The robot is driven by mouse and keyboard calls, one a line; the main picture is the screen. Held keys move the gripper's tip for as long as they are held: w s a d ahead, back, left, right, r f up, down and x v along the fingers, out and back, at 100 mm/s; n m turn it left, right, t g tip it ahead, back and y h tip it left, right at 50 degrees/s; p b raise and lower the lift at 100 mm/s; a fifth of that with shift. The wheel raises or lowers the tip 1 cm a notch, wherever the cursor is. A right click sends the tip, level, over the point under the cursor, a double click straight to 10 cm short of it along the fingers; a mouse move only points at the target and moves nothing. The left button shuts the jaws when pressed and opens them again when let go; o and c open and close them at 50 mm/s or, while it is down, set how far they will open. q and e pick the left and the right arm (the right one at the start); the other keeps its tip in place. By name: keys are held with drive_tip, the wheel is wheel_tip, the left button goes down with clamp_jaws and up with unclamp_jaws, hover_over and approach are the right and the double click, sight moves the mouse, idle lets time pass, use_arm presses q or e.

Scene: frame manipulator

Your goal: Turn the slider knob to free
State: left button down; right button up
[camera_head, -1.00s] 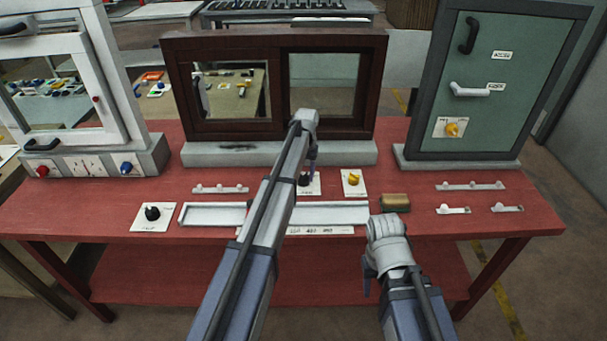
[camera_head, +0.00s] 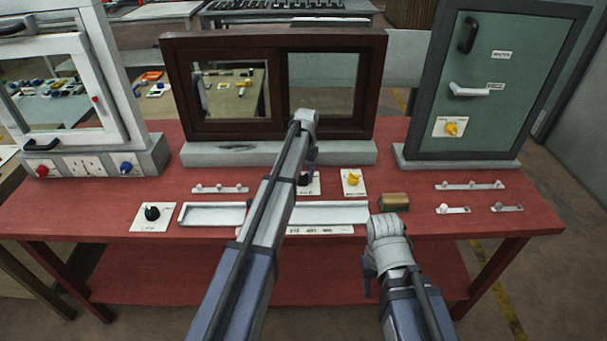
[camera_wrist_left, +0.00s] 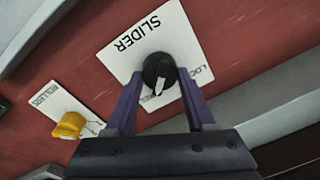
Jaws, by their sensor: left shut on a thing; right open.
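The slider knob (camera_wrist_left: 160,72) is a round black knob with a white pointer mark, on a white plate lettered SLIDER (camera_wrist_left: 132,40) in the left wrist view. Plate lettering beside the knob is partly covered by it and by my fingers. My left gripper (camera_wrist_left: 160,88) is shut on the knob, one purple finger on each side. In the head view the knob (camera_head: 303,180) is mostly hidden behind my left arm, in front of the dark brown sliding-window frame (camera_head: 278,42). My right gripper (camera_head: 370,272) is low at the table's front edge, apart from the knob; its fingers are barely visible.
A yellow knob on a white plate (camera_head: 354,181) is just right of the slider plate. A brown block (camera_head: 394,202), a white tray (camera_head: 212,214) and another black knob (camera_head: 152,212) lie on the red table. A green cabinet (camera_head: 490,120) stands at right.

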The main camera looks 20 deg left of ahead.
sight(304, 175)
use_arm(q)
drive_tip(key=shift+c, duration=1.2)
unclamp_jaws()
wheel_tip(304, 175, up, 8)
drive_tip(key=p, duration=0.8)
drive_tip(key=shift+d+f, duration=0.1)
drive_tip(key=shift+d, duration=0.05)
drive_tip(key=s+d, duration=0.5)
drive_tip(key=s, duration=0.7)
drive_tip(key=s+d+m, duration=0.1)
drive_tip(key=s+d, duration=0.5)
drive_tip(key=s, duration=0.6)
drive_tip(key=s+d, duration=0.5)
drive_tip(key=s, duration=0.7)
drive_tip(key=shift+s+d+m+y, duration=0.15)
drive_tip(key=shift+s+m+y, duration=0.15)
drive_tip(key=shift+y, duration=0.1)
